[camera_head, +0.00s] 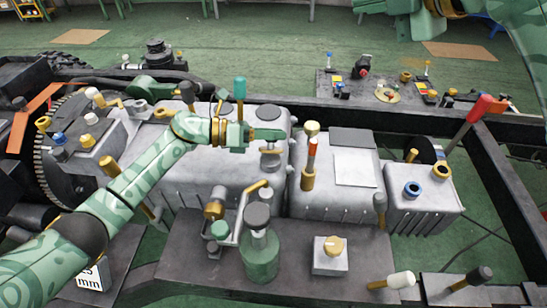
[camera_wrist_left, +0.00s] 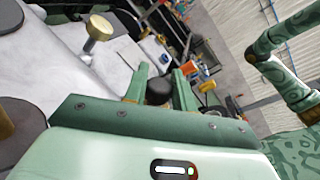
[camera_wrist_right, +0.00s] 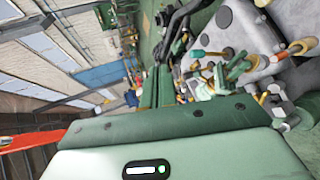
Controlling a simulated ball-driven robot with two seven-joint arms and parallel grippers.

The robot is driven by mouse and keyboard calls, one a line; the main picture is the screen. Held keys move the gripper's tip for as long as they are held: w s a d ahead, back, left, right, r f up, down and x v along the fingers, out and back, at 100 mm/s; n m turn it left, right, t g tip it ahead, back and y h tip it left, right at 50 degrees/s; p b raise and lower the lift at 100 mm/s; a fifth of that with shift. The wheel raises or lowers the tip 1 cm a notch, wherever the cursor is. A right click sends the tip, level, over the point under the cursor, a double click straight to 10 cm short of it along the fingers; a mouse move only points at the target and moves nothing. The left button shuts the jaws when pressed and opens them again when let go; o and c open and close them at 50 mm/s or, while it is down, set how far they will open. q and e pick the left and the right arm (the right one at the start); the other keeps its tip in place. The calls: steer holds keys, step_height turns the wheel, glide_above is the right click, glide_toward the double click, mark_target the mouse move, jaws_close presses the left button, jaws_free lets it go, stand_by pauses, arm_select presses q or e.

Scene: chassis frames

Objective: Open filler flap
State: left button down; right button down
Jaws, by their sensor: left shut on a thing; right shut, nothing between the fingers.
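My left gripper (camera_head: 270,134) reaches over the grey tank (camera_head: 235,165) in the middle of the head view. In the left wrist view, a dark round knob (camera_wrist_left: 158,92) sits between the fingers of the left gripper (camera_wrist_left: 162,86), which are shut on it. A dark round lid (camera_head: 268,112) shows just behind the fingers, and a grey round cap (camera_head: 270,150) just in front. I cannot tell which of these is the filler flap, or how far it is open. My right gripper (camera_wrist_right: 158,85) is shut and empty, held high, away from the tank.
A green bottle (camera_head: 259,255) stands in front of the tank. A grey box with a white label (camera_head: 355,168) and an upright brass-and-orange fitting (camera_head: 309,160) are to the right. Black frame rails (camera_head: 500,180) edge the right side.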

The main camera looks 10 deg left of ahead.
steer(key=s+a+f+n+g+h, duration=0.2)
steer(key=a+f, duration=0.3)
steer(key=f, duration=0.2)
steer(key=s+a+f+n+g+h, duration=0.2)
steer(key=s+a+f, duration=0.15)
steer(key=f, duration=0.35)
steer(key=n+t+h, duration=0.1)
steer(key=n+h, duration=0.4)
glide_toward(275, 152)
steer(key=x, duration=0.2)
steer(key=s+x, duration=0.1)
steer(key=x, duration=0.2)
steer(key=f+x, duration=0.1)
steer(key=x, duration=0.2)
steer(key=shift+s+f, duration=0.15)
steer(key=shift+f, duration=0.05)
arm_select(q)
steer(key=shift+d, duration=0.1)
arm_select(e)
steer(key=shift+w+d+r, duration=0.1)
steer(key=shift+w+r, duration=0.4)
steer(key=shift+r, duration=0.2)
arm_select(q)
steer(key=c, duration=1.2)
jaws_free()
steer(key=shift+o, duration=0.2)
arm_select(e)
steer(key=shift+f, duration=0.1)
arm_select(q)
steer(key=shift+a, duration=0.25)
